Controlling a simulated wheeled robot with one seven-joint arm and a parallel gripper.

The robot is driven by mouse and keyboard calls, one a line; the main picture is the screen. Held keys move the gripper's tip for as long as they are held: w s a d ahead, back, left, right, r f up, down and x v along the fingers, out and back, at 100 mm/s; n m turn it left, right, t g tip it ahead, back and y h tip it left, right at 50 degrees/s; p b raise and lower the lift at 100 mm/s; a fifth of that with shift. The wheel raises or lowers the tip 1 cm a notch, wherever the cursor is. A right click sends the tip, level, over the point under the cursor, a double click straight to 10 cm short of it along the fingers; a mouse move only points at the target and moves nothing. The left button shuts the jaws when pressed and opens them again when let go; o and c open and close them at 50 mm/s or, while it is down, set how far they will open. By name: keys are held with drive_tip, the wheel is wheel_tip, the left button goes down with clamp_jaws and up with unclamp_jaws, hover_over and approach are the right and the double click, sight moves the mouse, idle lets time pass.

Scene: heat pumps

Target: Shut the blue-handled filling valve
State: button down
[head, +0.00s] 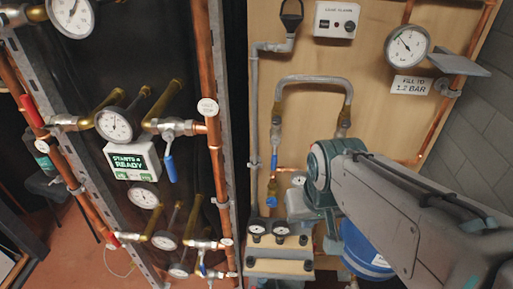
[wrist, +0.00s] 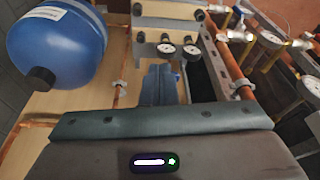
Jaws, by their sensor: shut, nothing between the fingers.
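In the head view a thin blue lever (head: 274,161) hangs along the vertical pipe on the wooden board, below the grey looped hose (head: 314,80). A blue knob (head: 271,201) sits lower on the same pipe. Another blue lever (head: 170,168) hangs from a valve on the left rack. No label shows which is the filling valve. My gripper (wrist: 160,72) is shut and empty in the wrist view, pointing toward two small black gauges. In the head view my arm hides most of it. It is apart from the blue levers.
A large blue tank (head: 362,250) stands behind my arm; it also shows in the wrist view (wrist: 60,45). Two small gauges (head: 269,230) sit above a cream block. A copper pipe (head: 212,130) runs up the rack edge. A gauge (head: 408,46) hangs above a "fill to 1.2 bar" sign.

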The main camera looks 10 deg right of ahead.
drive_tip(key=shift+a, duration=0.1)
drive_tip(key=w+d+r+m+t+y+b, duration=0.1)
drive_tip(key=w+d+r, duration=0.1)
drive_tip(key=w, duration=0.5)
drive_tip(key=w+d+r+m+t+y+b, duration=0.1)
drive_tip(key=w+d+r+m+t+y, duration=0.1)
drive_tip(key=w+d, duration=0.2)
drive_tip(key=w, duration=0.3)
drive_tip(key=shift+d+r+y, duration=0.25)
drive_tip(key=shift+d+y, duration=0.05)
drive_tip(key=shift+d, duration=0.05)
drive_tip(key=shift+f, duration=0.1)
